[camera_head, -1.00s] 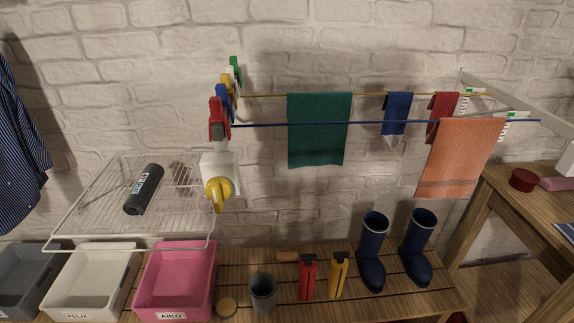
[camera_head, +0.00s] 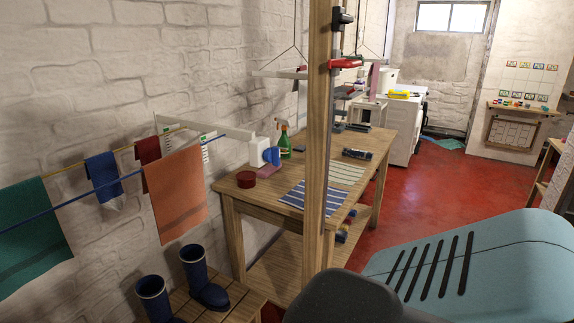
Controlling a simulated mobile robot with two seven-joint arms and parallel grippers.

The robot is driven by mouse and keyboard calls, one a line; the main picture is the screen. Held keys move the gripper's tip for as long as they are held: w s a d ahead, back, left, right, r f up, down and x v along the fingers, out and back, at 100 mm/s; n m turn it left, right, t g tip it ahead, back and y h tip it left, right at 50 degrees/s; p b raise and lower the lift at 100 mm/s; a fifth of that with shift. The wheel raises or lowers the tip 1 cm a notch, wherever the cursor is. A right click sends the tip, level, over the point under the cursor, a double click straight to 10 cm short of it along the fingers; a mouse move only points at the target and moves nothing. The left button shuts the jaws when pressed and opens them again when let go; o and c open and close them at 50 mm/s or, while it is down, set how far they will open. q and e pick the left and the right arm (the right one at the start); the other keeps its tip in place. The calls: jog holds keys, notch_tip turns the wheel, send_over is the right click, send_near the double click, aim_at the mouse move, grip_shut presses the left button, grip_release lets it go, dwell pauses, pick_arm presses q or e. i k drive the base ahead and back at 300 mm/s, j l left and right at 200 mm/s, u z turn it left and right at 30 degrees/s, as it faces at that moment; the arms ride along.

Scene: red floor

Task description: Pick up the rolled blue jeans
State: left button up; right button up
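I cannot make out any rolled blue jeans in the head view. A small dark item (camera_head: 357,154) lies on the wooden table, too small to identify. Blue-and-white striped cloth (camera_head: 306,197) lies flat near the table's front, with a pale striped cloth (camera_head: 343,171) behind it. Neither of my grippers is in view.
The wooden table (camera_head: 232,189) stands against the wall behind a wooden post (camera_head: 318,130). A light-blue slotted panel (camera_head: 500,260) fills the lower right. Red floor (camera_head: 455,180) is open beyond.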

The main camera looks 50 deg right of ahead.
aim_at(346, 152)
jog(key=z, duration=2.25)
jog(key=i+j, duration=0.1)
jog(key=i, duration=0.75)
jog(key=i+l+u, duration=0.1)
jog(key=i+l, duration=0.15)
jog(key=i+l+u, duration=0.15)
jog(key=l, duration=0.2)
jog(key=i+l+u, duration=0.1)
jog(key=i+l, duration=0.15)
jog(key=i+l+u, duration=0.15)
jog(key=l, duration=0.3)
jog(key=i+l+u, duration=0.1)
jog(key=i+l, duration=0.15)
jog(key=l, duration=0.15)
jog(key=i+l+u, duration=0.1)
jog(key=l, duration=0.3)
jog(key=i+l+u, duration=0.15)
jog(key=l, duration=0.25)
jog(key=i+l+u, duration=0.1)
jog(key=l, duration=0.3)
jog(key=i, duration=0.05)
